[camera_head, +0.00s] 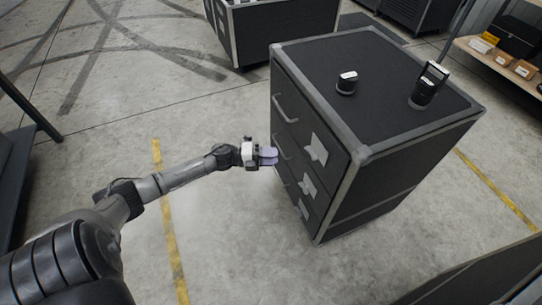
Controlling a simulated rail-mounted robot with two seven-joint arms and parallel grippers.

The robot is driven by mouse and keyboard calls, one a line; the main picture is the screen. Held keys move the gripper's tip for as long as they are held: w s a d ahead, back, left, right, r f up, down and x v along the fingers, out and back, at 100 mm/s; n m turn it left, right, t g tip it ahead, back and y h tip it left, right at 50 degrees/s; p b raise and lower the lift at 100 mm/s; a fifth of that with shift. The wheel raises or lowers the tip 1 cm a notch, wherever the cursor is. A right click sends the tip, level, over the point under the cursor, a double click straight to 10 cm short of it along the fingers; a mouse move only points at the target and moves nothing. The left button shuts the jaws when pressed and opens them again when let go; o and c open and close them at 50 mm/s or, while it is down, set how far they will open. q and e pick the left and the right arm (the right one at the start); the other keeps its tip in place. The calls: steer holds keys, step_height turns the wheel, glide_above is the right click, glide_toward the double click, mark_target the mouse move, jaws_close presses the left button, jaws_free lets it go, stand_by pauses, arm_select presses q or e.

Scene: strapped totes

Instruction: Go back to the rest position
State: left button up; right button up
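My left arm comes in from the lower left and reaches to the middle of the view. My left gripper (269,157) is at the front of a black drawer cabinet (407,146), close to the middle drawer's handle (281,147). Its pale fingers lie close together and point at the cabinet. I cannot tell whether they are parted or whether they touch the handle. The drawers look closed. My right gripper is not in view.
Two small black items, one short (346,84) and one taller (424,92), stand on the cabinet top. Another black case (284,32) stands behind. A shelf (500,65) with boxes is at the upper right.

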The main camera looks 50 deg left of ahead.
arm_select(q)
steer(key=shift+w, duration=0.1)
stand_by(0.5)
steer(key=w+a+n+y, duration=0.3)
steer(key=a+n+y, duration=0.7)
steer(key=n+y, duration=0.3)
steer(key=s+d+r+n+g+h+p, duration=0.25)
steer(key=s+d+n+g+p, duration=0.75)
steer(key=s+d, duration=2.1)
step_height(320, 180, up, 38)
steer(key=w+p, duration=0.1)
steer(key=p, duration=3.5)
steer(key=shift+d+n+g, duration=0.3)
steer(key=shift+d+g, duration=0.1)
steer(key=shift+w, duration=0.1)
